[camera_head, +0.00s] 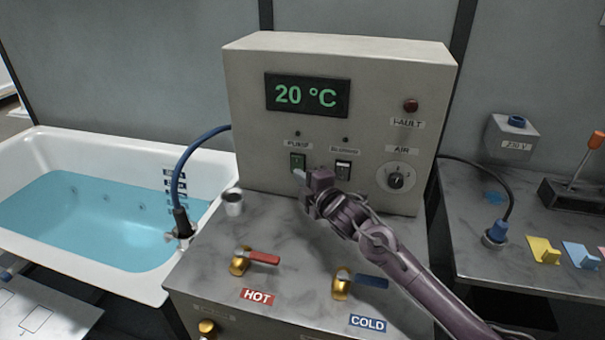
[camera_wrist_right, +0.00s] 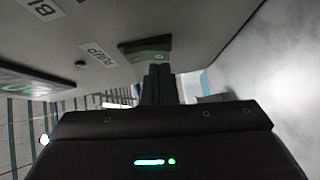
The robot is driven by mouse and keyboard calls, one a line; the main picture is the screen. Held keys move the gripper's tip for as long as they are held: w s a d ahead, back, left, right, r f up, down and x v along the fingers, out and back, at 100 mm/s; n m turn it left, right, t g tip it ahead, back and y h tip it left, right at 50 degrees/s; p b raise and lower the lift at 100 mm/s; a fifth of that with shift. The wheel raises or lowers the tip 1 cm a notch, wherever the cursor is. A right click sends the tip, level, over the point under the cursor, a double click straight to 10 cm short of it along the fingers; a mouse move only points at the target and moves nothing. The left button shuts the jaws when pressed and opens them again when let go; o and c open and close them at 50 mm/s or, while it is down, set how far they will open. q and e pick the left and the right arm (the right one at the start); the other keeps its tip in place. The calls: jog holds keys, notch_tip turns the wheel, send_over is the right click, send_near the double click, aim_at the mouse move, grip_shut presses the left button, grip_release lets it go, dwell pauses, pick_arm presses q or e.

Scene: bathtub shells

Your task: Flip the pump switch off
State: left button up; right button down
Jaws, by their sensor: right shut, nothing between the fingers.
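The pump switch (camera_head: 297,161) is a green rocker on the front of the beige control box (camera_head: 240,110), under the PUMP label. My right gripper (camera_head: 301,174) is shut and empty, with its fingertips at the lower part of this switch. In the right wrist view the shut fingers (camera_wrist_right: 160,82) point at the green switch (camera_wrist_right: 146,50), close to or touching its edge; I cannot tell if they touch. Which way the rocker is tilted is too small to tell. My left gripper is not in view.
A dark second switch (camera_head: 343,169) and the AIR knob (camera_head: 396,180) sit right of the pump switch. The HOT lever (camera_head: 262,257) and COLD lever (camera_head: 362,281) stand on the counter below. A metal cup (camera_head: 233,203) stands left, beside the water-filled bathtub (camera_head: 140,140).

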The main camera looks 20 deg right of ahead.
jog(key=shift+w+d, duration=0.1)
jog(key=shift+w, duration=0.15)
jog(key=b+v, duration=0.3)
jog(key=v, duration=0.4)
jog(key=shift+s+d+f+n+t, duration=0.2)
jog(key=shift+s+f+n+t, duration=0.1)
jog(key=shift+f, duration=0.05)
dwell(0.4)
dwell(0.4)
